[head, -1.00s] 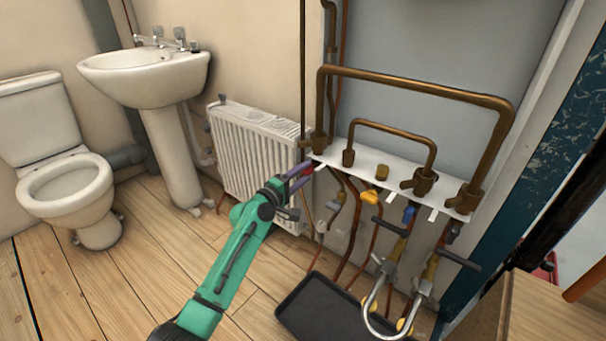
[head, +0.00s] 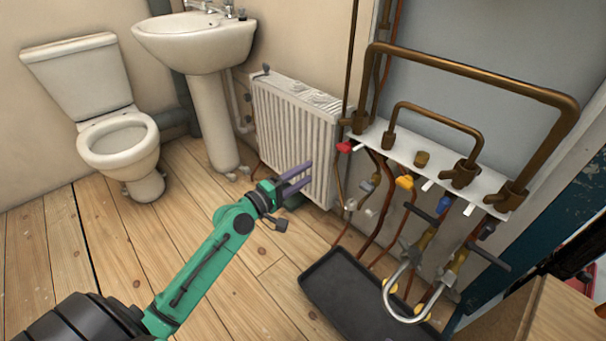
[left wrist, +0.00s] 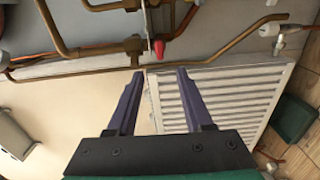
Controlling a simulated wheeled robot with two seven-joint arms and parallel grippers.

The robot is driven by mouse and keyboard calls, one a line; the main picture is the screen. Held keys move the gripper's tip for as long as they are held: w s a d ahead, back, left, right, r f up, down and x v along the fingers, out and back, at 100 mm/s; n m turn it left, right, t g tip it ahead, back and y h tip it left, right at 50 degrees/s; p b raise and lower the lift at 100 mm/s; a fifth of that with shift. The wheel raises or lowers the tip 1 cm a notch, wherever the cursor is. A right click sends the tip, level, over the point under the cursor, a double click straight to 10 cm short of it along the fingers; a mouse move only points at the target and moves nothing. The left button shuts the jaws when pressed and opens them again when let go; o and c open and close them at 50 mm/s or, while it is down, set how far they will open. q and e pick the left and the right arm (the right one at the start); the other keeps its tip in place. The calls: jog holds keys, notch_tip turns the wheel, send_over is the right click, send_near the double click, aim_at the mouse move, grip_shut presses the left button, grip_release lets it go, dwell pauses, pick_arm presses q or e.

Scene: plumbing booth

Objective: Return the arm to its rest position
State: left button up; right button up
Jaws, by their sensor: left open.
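My left arm (head: 205,260) is green and reaches in from the lower left of the head view. Its gripper (head: 298,177) is in front of the white radiator, with purple-grey fingers. In the left wrist view the two fingers (left wrist: 156,75) stand apart with nothing between them. The radiator (left wrist: 225,92) and a red valve handle (left wrist: 159,48) lie beyond the fingertips. In the head view the red handle (head: 344,147) is up and right of the gripper, apart from it. My right gripper is not in view.
A white pipe panel (head: 400,146) with copper pipes and several coloured valves stands at right. A black tray (head: 335,290) lies on the floor below it. The radiator (head: 290,120), sink (head: 195,40) and toilet (head: 118,140) line the wall. The wooden floor (head: 60,240) at left is clear.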

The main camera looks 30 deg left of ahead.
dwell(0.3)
